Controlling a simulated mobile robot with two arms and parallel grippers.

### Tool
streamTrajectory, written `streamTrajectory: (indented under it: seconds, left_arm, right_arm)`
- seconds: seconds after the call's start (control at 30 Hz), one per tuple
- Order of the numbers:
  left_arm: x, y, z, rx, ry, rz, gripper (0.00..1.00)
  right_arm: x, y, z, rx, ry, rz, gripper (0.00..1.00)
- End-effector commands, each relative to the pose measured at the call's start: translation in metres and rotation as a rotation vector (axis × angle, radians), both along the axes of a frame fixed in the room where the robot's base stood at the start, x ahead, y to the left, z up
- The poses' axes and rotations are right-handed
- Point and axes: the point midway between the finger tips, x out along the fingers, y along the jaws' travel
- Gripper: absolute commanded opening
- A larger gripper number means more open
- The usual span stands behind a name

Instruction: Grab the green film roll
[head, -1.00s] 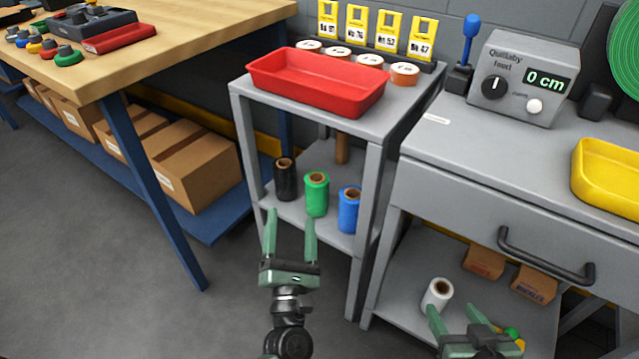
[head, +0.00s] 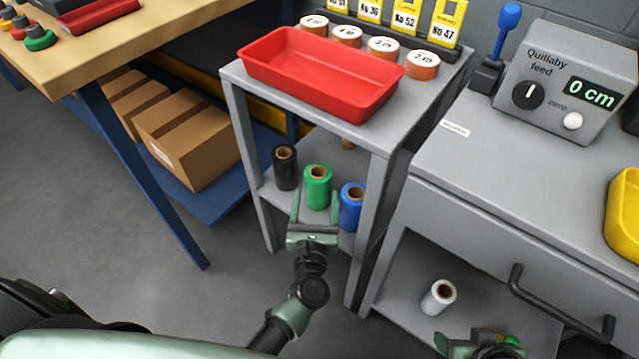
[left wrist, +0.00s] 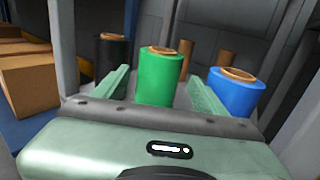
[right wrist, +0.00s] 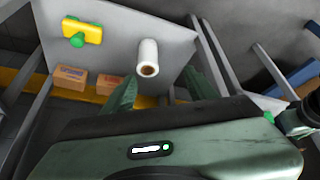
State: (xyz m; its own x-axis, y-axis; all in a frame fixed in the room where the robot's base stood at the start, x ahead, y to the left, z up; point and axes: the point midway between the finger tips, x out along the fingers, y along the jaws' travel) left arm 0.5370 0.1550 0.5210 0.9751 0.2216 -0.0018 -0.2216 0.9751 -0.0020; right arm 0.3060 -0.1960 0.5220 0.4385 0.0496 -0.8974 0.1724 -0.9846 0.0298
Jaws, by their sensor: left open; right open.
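The green film roll (head: 317,187) stands upright on the lower shelf of the grey cart, between a black roll (head: 285,168) and a blue roll (head: 352,206). My left gripper (head: 315,207) is open, its fingers pointing at the green roll. In the left wrist view the green roll (left wrist: 160,77) shows between the two open fingers (left wrist: 160,92), with no grip on it. My right gripper (right wrist: 158,90) is open and empty, facing a white roll (right wrist: 148,58) on the lower shelf under the bench. Its fingertips are mostly cut off in the head view.
The cart's upper shelf holds a red tray (head: 320,75) above the rolls. A cart leg (head: 368,220) stands right of the blue roll. Cardboard boxes (head: 185,140) sit at left. The bench drawer handle (head: 560,310) juts out at right.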

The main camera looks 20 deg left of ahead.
Motion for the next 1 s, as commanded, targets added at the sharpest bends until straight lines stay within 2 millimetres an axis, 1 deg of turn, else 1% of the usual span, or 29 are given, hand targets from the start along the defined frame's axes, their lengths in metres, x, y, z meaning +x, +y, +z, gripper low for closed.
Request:
streamTrajectory:
  seconds: [0.03, 0.17, 0.3, 0.4, 0.5, 0.7, 0.73, 0.77, 0.8, 0.87, 0.9, 0.97, 1.0]
  left_arm:
    - [0.007, 0.001, 0.001, 0.000, -0.003, 0.001, 0.71]
    - [0.022, 0.005, 0.000, 0.002, -0.003, 0.000, 0.71]
    - [0.043, 0.010, -0.001, 0.003, -0.003, 0.000, 0.71]
    - [0.055, 0.013, -0.001, 0.002, -0.002, 0.000, 0.71]
    - [0.061, 0.014, -0.001, 0.001, -0.002, 0.000, 0.71]
    - [0.061, 0.014, -0.001, 0.002, -0.001, 0.000, 0.71]
    - [0.061, 0.014, -0.001, 0.002, -0.001, 0.000, 0.69]
    - [0.061, 0.014, -0.001, 0.002, -0.001, 0.000, 0.60]
    - [0.061, 0.014, -0.001, 0.002, -0.001, 0.000, 0.49]
    - [0.061, 0.014, -0.001, 0.002, -0.001, 0.000, 0.33]
    - [0.061, 0.014, -0.001, 0.002, -0.001, 0.000, 0.21]
    - [0.061, 0.014, -0.001, 0.002, -0.001, 0.000, 0.05]
    - [0.062, 0.014, 0.001, 0.003, -0.003, 0.000, 0.00]
  right_arm:
    - [0.002, 0.001, 0.000, 0.002, -0.010, 0.002, 0.57]
    - [0.008, 0.003, 0.002, 0.008, -0.036, 0.003, 0.57]
    - [0.019, 0.006, 0.005, 0.019, -0.088, 0.008, 0.57]
    - [0.026, 0.008, 0.008, 0.025, -0.118, 0.010, 0.57]
    - [0.029, 0.009, 0.010, 0.028, -0.134, 0.011, 0.57]
    - [0.029, 0.009, 0.011, 0.029, -0.137, 0.011, 0.57]
    - [0.029, 0.009, 0.011, 0.029, -0.137, 0.011, 0.57]
    - [0.029, 0.009, 0.011, 0.029, -0.137, 0.011, 0.57]
    - [0.029, 0.009, 0.011, 0.029, -0.137, 0.011, 0.57]
    - [0.029, 0.009, 0.011, 0.029, -0.137, 0.011, 0.57]
    - [0.029, 0.009, 0.011, 0.029, -0.137, 0.011, 0.57]
    - [0.029, 0.009, 0.011, 0.029, -0.137, 0.011, 0.57]
    - [0.029, 0.009, 0.011, 0.029, -0.137, 0.011, 0.57]
